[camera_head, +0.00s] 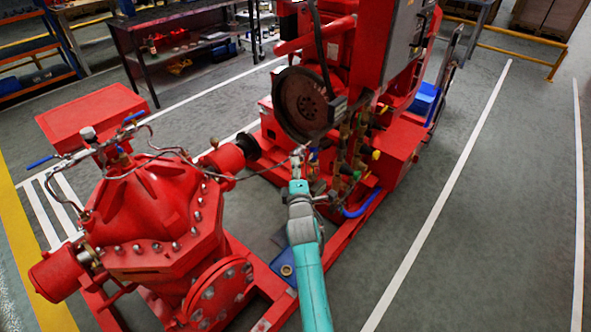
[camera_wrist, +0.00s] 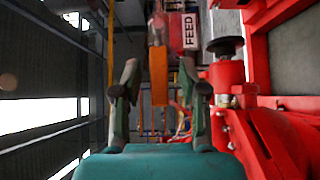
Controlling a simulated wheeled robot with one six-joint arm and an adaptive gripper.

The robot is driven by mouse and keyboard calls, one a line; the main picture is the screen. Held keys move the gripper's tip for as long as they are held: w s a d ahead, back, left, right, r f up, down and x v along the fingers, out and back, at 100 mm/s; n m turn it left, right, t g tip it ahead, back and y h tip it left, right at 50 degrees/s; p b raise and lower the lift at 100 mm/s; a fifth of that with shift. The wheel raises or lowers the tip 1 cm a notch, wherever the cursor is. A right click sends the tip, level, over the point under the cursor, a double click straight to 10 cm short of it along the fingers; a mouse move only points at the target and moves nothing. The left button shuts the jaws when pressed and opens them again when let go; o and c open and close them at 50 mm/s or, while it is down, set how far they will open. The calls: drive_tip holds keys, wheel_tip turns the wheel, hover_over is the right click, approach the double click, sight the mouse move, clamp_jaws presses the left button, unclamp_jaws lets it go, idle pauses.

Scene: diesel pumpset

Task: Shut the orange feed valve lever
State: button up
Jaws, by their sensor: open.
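The orange feed valve lever (camera_wrist: 159,86) shows in the wrist view as a narrow orange bar that runs up and down the picture. Its upper end meets a blurred metal valve body (camera_wrist: 157,32), beside a red part with a white FEED label (camera_wrist: 190,31). My gripper (camera_wrist: 160,78) is open, with one finger on each side of the lever. Gaps show between the fingers and the lever, and I cannot tell how deep it sits between them. In the head view my gripper (camera_head: 299,162) is by the pipework of the red pumpset; the lever cannot be made out there.
The red pump (camera_head: 155,215) stands at the left and the red engine (camera_head: 345,60) behind my gripper. A dark round flywheel (camera_head: 303,103) is close above it. Hoses and fittings (camera_head: 358,150) crowd its right. Clear floor (camera_head: 455,230) lies to the right.

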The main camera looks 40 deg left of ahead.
clamp_jaws()
